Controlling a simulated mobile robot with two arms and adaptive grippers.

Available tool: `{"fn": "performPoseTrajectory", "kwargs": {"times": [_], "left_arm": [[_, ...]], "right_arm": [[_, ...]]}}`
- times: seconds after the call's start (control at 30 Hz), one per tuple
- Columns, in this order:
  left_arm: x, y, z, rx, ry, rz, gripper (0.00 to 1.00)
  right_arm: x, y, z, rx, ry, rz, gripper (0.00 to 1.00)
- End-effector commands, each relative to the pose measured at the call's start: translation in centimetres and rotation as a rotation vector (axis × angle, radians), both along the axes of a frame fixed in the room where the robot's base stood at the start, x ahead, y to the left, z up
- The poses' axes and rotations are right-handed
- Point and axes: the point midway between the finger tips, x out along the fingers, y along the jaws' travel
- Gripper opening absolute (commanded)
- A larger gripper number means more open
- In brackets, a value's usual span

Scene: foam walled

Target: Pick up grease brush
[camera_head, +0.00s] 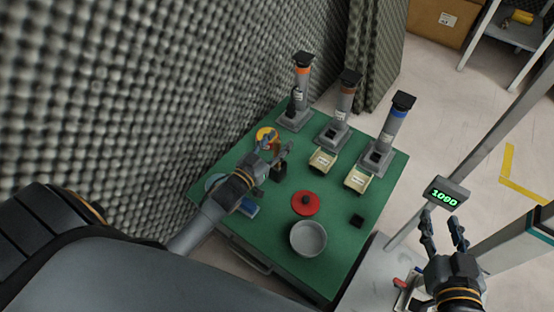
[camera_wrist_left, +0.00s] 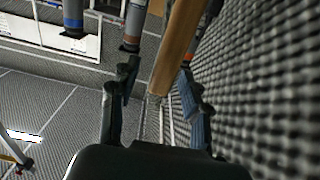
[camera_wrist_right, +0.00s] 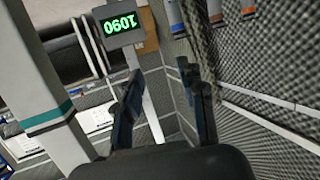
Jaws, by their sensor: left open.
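A light brown wooden handle (camera_wrist_left: 175,50), probably the grease brush, rises between the fingers of my left gripper (camera_wrist_left: 158,92) in the left wrist view. The jaws are open, with the handle between them; I cannot tell whether a finger touches it. In the head view my left gripper (camera_head: 277,152) is over the green table's left part, beside a small dark holder (camera_head: 279,172). The brush's lower end is hidden there. My right gripper (camera_head: 444,233) is open and empty, right of the table; it also shows open in the right wrist view (camera_wrist_right: 165,95).
The green table (camera_head: 250,270) holds several grey dispensers (camera_head: 391,128), two cream trays (camera_head: 358,180), a red lid (camera_head: 305,203), a grey bowl (camera_head: 308,238), a yellow ring (camera_head: 266,134) and a blue item (camera_head: 248,209). A foam wall (camera_head: 180,90) runs along its left. A display (camera_head: 446,193) reads 1090.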

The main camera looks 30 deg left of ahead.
Motion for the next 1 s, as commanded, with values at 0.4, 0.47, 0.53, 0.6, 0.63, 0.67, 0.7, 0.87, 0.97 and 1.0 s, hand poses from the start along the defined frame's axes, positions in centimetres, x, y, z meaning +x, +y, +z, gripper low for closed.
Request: {"fn": "performPoseTrajectory", "kwargs": {"times": [0.4,0.47,0.53,0.6,0.63,0.67,0.7,0.87,0.97,1.0], "left_arm": [[0.0,0.0,0.0,0.000,0.001,0.000,0.06],[0.0,0.0,0.0,0.000,0.001,0.000,0.00],[0.0,0.0,0.0,0.000,0.000,0.000,0.00],[0.0,0.0,0.0,0.000,0.000,0.000,0.00],[0.0,0.0,0.0,0.000,0.000,0.000,0.00],[0.0,0.0,0.0,0.000,0.000,0.000,0.00],[0.0,0.0,0.0,0.000,0.000,0.000,0.00],[0.0,0.0,0.2,0.000,0.000,0.000,0.00],[0.0,0.0,0.6,0.001,0.000,0.000,0.00],[0.0,0.0,0.9,0.001,0.000,0.000,0.00]], "right_arm": [[0.0,0.0,0.1,0.000,-0.002,0.000,0.40],[0.0,0.0,0.1,0.000,-0.002,0.000,0.40],[0.0,0.0,0.1,0.000,-0.002,0.000,0.40],[0.0,0.0,0.1,0.000,-0.002,0.000,0.40],[0.0,0.0,0.0,0.000,-0.002,0.000,0.40],[0.0,0.0,0.0,0.000,-0.002,0.000,0.40],[0.0,0.0,0.0,0.000,-0.001,0.000,0.40],[0.0,0.0,0.0,-0.002,0.009,0.000,0.40],[-0.4,-0.2,-0.7,-0.012,0.050,-0.003,0.40],[-0.7,-0.4,-1.2,-0.018,0.076,-0.005,0.40]]}}
